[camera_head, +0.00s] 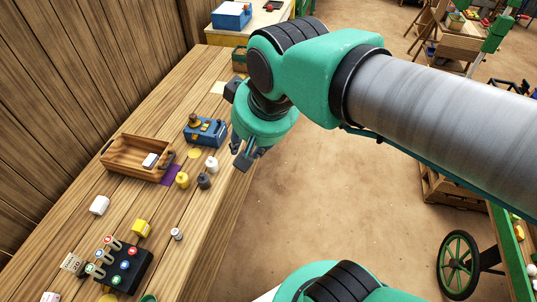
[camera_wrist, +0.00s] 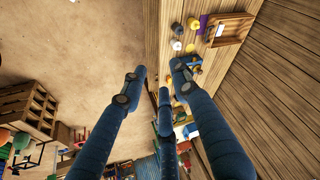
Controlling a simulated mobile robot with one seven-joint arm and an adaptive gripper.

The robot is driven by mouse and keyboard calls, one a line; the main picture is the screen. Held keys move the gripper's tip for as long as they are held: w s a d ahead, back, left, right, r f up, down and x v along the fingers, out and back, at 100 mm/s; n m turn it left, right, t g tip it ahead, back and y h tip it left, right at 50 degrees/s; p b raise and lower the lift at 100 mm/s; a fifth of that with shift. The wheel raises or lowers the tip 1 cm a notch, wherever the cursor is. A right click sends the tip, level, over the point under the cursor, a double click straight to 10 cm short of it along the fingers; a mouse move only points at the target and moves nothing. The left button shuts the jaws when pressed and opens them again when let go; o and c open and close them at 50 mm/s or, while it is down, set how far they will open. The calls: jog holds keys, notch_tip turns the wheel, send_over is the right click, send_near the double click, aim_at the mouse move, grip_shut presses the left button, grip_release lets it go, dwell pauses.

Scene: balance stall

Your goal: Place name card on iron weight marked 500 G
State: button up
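My gripper (camera_head: 246,155) hangs over the table's right edge, apart from everything on the table. In the wrist view its fingers (camera_wrist: 160,80) are spread, with nothing between them. A small dark grey weight (camera_head: 204,181) stands on the table to the lower left of my gripper and may be the iron one; no 500 G marking can be read. Beside it stand a yellow weight (camera_head: 182,180) and a white weight (camera_head: 212,165). A small white card-like piece (camera_head: 150,160) lies in the wooden tray (camera_head: 122,171); I cannot tell whether it is the name card.
A blue box-like device (camera_head: 205,132) stands behind the weights. A black board with coloured discs (camera_head: 122,266), a yellow block (camera_head: 141,228) and a white cup-like piece (camera_head: 99,205) are nearer. Bare table lies between them. A plank wall (camera_head: 70,80) bounds the left.

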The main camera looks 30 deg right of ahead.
jog(key=shift+n, duration=0.4)
jog(key=s+d, duration=0.1)
jog(key=s+f, duration=0.1)
jog(key=s, duration=0.1)
jog(key=s+d, duration=0.1)
jog(key=shift+s+d+f, duration=0.3)
jog(key=shift+d, duration=0.05)
jog(key=shift+f, duration=0.1)
jog(key=shift+f, duration=0.15)
